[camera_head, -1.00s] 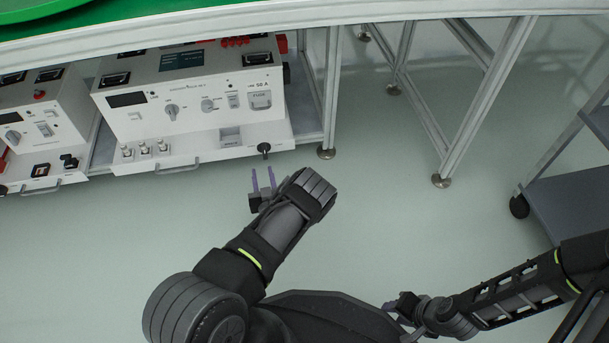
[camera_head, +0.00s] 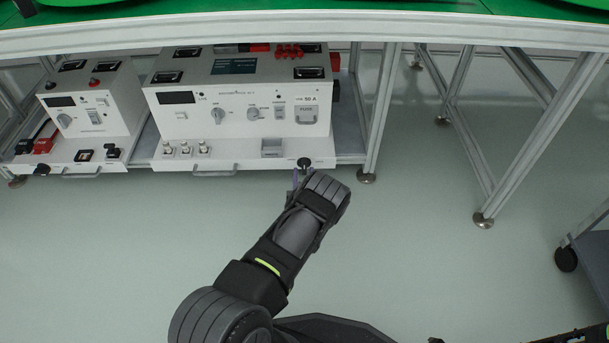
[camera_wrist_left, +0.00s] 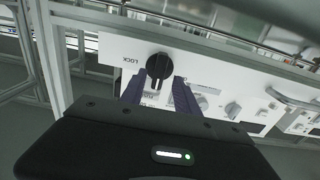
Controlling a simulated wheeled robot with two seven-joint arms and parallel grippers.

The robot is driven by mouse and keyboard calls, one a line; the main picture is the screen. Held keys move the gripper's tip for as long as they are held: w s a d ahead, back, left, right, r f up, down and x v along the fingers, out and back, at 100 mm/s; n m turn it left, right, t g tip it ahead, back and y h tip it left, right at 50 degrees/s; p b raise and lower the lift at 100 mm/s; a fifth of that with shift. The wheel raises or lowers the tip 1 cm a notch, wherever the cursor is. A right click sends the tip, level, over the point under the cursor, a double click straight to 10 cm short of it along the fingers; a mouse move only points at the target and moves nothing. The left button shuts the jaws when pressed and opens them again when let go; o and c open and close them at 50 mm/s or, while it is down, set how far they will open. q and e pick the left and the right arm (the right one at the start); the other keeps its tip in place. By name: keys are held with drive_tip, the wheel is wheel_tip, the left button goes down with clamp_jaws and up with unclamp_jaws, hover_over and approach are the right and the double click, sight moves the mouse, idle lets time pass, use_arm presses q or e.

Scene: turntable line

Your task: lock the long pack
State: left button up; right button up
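The long pack (camera_head: 240,118) is the wider white unit on the low shelf under the green-topped table. Its black lock knob (camera_head: 304,163) is at the right end of its front ledge. The left wrist view shows the round black knob (camera_wrist_left: 159,68) with the word LOCK printed beside it. My left gripper (camera_wrist_left: 158,88) is open, with one purple finger to each side of the knob's lower part. Whether the fingers touch the knob cannot be told. In the head view my left wrist partly hides the left gripper (camera_head: 301,178). My right gripper is out of view.
A shorter white pack (camera_head: 88,115) stands on the shelf to the left. An aluminium table leg (camera_head: 378,115) is close to the right of the long pack. A grey cart (camera_head: 590,235) is at the far right. The floor in front is clear.

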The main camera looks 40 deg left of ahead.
use_arm(q)
drive_tip(key=shift+x, duration=0.95)
drive_tip(key=shift+c, duration=0.4)
drive_tip(key=shift+d, duration=0.1)
clamp_jaws()
